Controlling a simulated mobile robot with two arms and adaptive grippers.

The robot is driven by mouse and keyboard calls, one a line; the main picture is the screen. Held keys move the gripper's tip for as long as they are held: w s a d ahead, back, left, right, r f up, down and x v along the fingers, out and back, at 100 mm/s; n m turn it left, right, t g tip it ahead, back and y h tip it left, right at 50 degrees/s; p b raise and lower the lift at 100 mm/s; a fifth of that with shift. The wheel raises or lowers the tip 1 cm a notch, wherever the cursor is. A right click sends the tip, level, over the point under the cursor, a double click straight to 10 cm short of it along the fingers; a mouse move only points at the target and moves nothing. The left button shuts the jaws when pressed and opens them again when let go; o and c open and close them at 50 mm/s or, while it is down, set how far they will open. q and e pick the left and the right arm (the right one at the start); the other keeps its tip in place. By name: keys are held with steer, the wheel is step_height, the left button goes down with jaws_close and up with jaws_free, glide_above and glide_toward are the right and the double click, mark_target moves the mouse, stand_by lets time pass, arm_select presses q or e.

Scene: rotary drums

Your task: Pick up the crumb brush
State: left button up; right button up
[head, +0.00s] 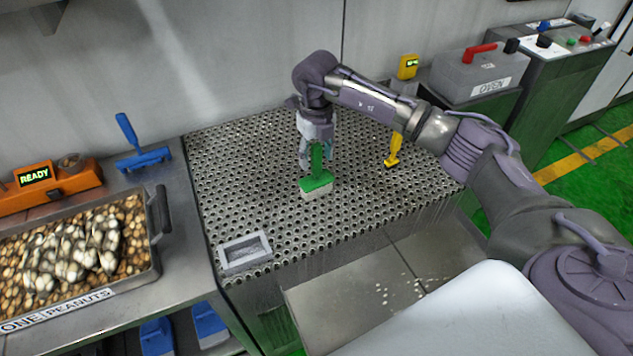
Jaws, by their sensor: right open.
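The crumb brush appears to be the green brush (316,184) with pale bristles, standing upright on the perforated metal table (230,180). Its green handle points up. My right gripper (306,160) comes down from above, open, with its fingers at the upper part of the handle. The fingers overlap the handle in the picture; I cannot tell whether they touch it. My left gripper is not in view.
A yellow tool (393,152) stands right of the brush. A grey tray (245,252) lies at the table's front left. A blue brush (143,150) and a peanut tray (157,235) are on the left counter. A grey box marked OVEN (470,75) stands at right.

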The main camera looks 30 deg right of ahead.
mark_target(317, 164)
steer(key=shift+f+p, duration=0.3)
steer(key=shift+f, duration=1.3)
steer(key=shift+c, duration=0.3)
steer(key=shift+s, duration=0.1)
jaws_close()
steer(key=shift+r, duration=0.1)
